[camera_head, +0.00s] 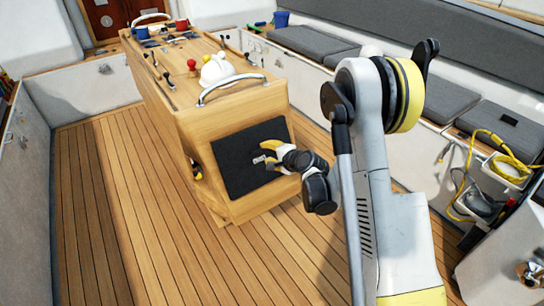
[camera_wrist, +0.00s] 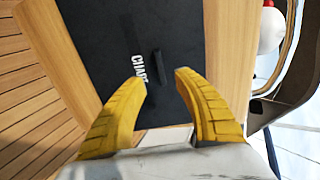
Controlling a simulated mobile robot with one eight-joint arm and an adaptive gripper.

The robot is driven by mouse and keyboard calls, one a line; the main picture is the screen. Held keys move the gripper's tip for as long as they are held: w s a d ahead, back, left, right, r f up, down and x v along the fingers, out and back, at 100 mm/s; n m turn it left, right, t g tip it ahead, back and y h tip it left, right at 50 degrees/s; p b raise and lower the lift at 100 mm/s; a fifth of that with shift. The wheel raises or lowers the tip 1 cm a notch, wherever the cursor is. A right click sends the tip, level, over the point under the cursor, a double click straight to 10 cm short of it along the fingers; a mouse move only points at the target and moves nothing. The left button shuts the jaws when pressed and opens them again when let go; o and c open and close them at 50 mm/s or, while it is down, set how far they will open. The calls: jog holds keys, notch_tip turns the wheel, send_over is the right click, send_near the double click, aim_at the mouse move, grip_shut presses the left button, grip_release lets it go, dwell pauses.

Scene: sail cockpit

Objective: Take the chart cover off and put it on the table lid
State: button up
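The chart cover (camera_head: 235,165) is a dark flat panel on the upright end face of the wooden table. In the wrist view the cover (camera_wrist: 100,45) shows part of the white letters "CHART" and a small black handle (camera_wrist: 157,65). My gripper (camera_head: 265,155) is in front of the cover. Its two yellow fingers (camera_wrist: 160,82) are open and spread on either side of the handle's lower end, with nothing between the fingertips; whether they touch the cover I cannot tell. The table lid (camera_head: 190,92) is the wooden top above the cover.
Bench seats (camera_head: 440,95) line the right. The wooden floor (camera_head: 95,190) is clear on the left.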

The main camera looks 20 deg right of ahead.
aim_at(260, 151)
jog(key=b+x, duration=0.2)
jog(key=x, duration=0.4)
jog(key=shift+w+a+f, duration=0.15)
jog(key=shift+w, duration=0.15)
grip_shut()
jog(key=shift+s, duration=0.15)
jog(key=shift+r+p+v, duration=0.25)
jog(key=shift+p+v, duration=0.05)
jog(key=shift+v, duration=2.7)
